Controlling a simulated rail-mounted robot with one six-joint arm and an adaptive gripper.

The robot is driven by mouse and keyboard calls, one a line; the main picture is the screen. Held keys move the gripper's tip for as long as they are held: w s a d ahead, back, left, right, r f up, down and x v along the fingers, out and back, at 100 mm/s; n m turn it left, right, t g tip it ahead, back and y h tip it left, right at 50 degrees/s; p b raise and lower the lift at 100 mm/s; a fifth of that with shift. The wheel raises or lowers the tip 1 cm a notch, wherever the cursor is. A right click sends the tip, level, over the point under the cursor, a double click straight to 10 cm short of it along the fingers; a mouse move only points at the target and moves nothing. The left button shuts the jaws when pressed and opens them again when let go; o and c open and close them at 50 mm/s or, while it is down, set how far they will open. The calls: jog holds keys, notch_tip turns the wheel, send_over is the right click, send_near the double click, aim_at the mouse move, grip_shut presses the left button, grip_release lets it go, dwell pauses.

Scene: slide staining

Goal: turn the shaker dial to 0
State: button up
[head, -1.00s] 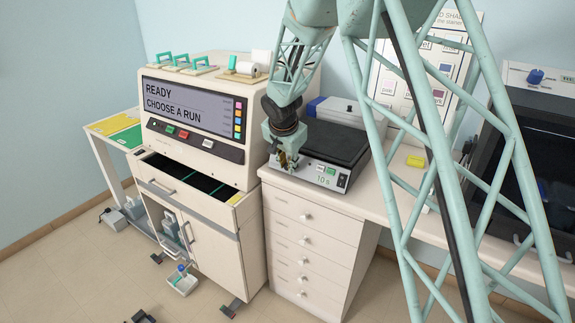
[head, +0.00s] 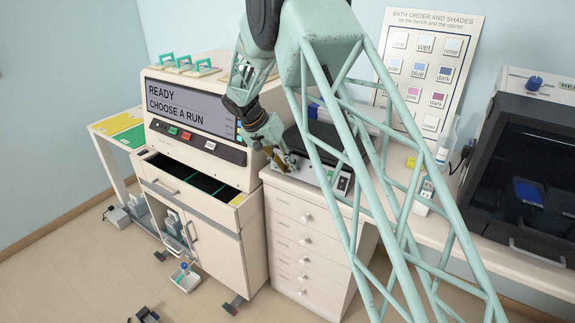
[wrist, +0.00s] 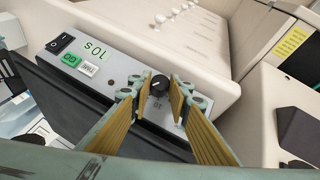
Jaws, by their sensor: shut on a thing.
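The shaker (head: 299,138) has a dark flat top and a pale front panel, and stands on the drawer cabinet. In the wrist view, its panel (wrist: 125,84) carries a display reading "10s", upside down, a black switch, and green and white buttons. The small black dial (wrist: 160,84) has a pale pointer mark, with a number beside it that looks like 10. My gripper (wrist: 161,87) has its yellowish fingers on both sides of the dial, shut on it. In the head view, my gripper (head: 284,162) is tilted at the panel's left end; the dial is hidden there.
The drawer cabinet (head: 305,240) lies below the shaker. The stainer (head: 195,105) with its lit screen stands at left, its drawer open. A yellow object (head: 411,162) and a bottle (head: 446,147) stand on the bench at right, beside a dark-fronted cabinet (head: 530,165).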

jog(key=n+h+p, duration=0.1)
jog(key=h, duration=0.1)
jog(key=n+g+h+p, duration=0.1)
jog(key=n+h, duration=0.1)
jog(key=shift+w+a+f+p, duration=0.1)
jog(key=shift+a+f+p, duration=0.05)
jog(key=shift+a+p, duration=0.2)
jog(key=n+h, duration=0.3)
jog(key=n, duration=0.1)
jog(key=shift+a+f+t+h, duration=0.15)
jog(key=shift+f+t+h, duration=0.15)
jog(key=shift+h, duration=0.1)
jog(key=n+h, duration=0.1)
jog(key=n+t+h, duration=0.1)
jog(key=n, duration=0.1)
jog(key=shift+a+f+n+t+h+b, duration=0.1)
jog(key=shift+f+n+t+h+b, duration=0.2)
jog(key=shift+b, duration=0.1)
jog(key=n+t+h, duration=0.1)
jog(key=n, duration=0.1)
jog(key=n+t, duration=0.2)
jog(key=n+t+h+b, duration=0.1)
jog(key=n, duration=0.2)
jog(key=shift+s+f+t+h, duration=0.15)
jog(key=shift+s+t+h, duration=0.1)
jog(key=shift+t+h, duration=0.05)
jog(key=o, duration=0.9)
jog(key=shift+c, duration=0.2)
